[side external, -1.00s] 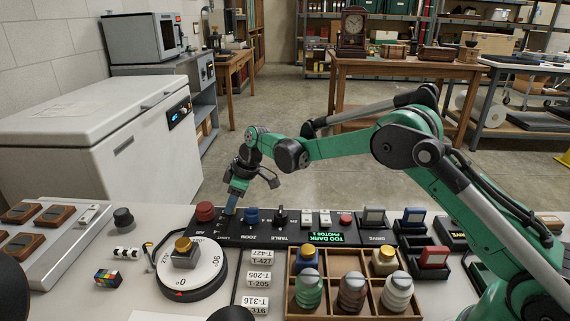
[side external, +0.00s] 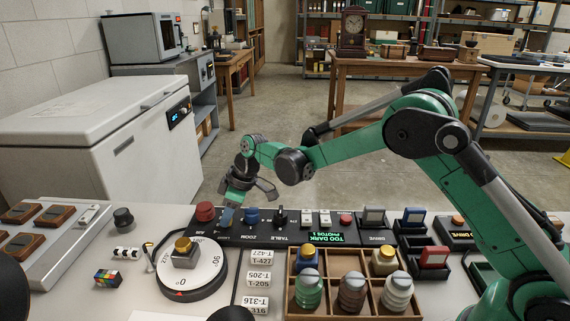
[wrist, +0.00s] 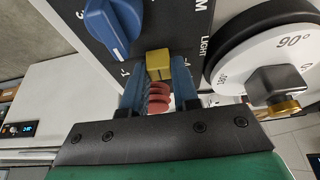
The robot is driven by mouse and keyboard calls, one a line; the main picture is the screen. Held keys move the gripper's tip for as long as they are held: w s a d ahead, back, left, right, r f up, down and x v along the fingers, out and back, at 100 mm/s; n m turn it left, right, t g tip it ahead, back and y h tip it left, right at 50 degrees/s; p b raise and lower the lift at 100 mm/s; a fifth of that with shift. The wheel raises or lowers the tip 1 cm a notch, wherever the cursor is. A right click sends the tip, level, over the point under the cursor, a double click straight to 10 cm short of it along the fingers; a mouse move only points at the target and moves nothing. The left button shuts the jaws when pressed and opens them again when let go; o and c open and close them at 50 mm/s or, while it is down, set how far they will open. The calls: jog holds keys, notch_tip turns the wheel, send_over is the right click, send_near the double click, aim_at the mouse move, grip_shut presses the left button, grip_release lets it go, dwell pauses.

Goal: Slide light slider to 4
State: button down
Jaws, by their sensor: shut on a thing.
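The light slider's yellow knob (wrist: 159,65) shows in the wrist view, beside the word LIGHT on the black control panel (wrist: 147,28). My gripper (wrist: 160,78) has its blue fingers on either side of this knob and is shut on it. In the side external view my gripper (side external: 228,213) is low over the left part of the panel (side external: 262,238), between the red button and the blue zoom knob, and hides the slider. The panel's green display (side external: 327,238) reads TOO DARK.
A red ribbed button (wrist: 157,101) lies just beyond the fingers, and the blue zoom knob (wrist: 112,26) is close by. The white dial (side external: 196,266) stands in front of the panel. A wooden box (side external: 338,254) of bottles stands to its right.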

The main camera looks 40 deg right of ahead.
aim_at(220, 234)
jog(key=shift+s+a, duration=1.1)
jog(key=shift+a, duration=0.05)
jog(key=c, duration=0.6)
grip_release()
jog(key=shift+c, duration=0.2)
jog(key=shift+d+r, duration=0.1)
jog(key=shift+r, duration=0.05)
jog(key=shift+v, duration=2.65)
jog(key=s+d+r+m+t+h, duration=0.1)
jog(key=s+d+r+m+t, duration=0.1)
jog(key=s, duration=0.6)
jog(key=s+d+r+m+t+h, duration=0.2)
jog(key=s+d+m, duration=0.4)
jog(key=s, duration=0.3)
jog(key=shift+s+r+m, duration=0.35)
jog(key=shift+r+m, duration=0.15)
jog(key=shift+r, duration=0.4)
